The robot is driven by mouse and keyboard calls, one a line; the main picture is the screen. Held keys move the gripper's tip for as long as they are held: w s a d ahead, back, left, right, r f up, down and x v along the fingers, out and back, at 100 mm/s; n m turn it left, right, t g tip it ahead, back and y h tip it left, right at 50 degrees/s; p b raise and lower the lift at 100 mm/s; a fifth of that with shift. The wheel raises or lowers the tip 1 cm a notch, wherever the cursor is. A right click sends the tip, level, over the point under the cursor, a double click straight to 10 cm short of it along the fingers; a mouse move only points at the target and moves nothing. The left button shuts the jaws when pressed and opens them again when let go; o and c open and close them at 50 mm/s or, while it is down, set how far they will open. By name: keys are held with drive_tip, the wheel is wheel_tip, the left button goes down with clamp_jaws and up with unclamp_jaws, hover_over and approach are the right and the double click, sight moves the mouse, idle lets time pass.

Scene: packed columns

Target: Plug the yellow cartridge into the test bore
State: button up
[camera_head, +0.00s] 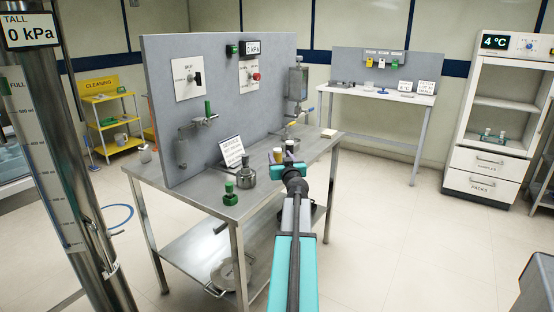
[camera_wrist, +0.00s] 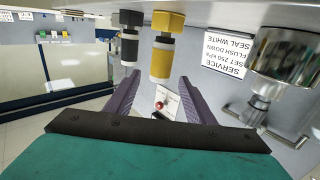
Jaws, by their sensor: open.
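I cannot tell which opening is the test bore.
A black-and-white cartridge (camera_wrist: 130,42) stands close beside the yellow one. A service sign (camera_head: 232,151) leans by the grey panel (camera_head: 220,125). Open floor lies right of the bench (camera_head: 205,205).

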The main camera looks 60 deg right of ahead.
sight(279, 152)
drive_tip(key=shift+d, duration=0.1)
drive_tip(key=shift+r+p+x, duration=0.15)
drive_tip(key=shift+p+x, duration=0.25)
drive_tip(key=shift+x, duration=0.4)
drive_tip(key=shift+r+p+x, duration=0.2)
drive_tip(key=shift+p+x, duration=0.2)
drive_tip(key=shift+x, duration=1.35)
drive_tip(key=shift+f, duration=0.1)
drive_tip(key=c, duration=1.2)
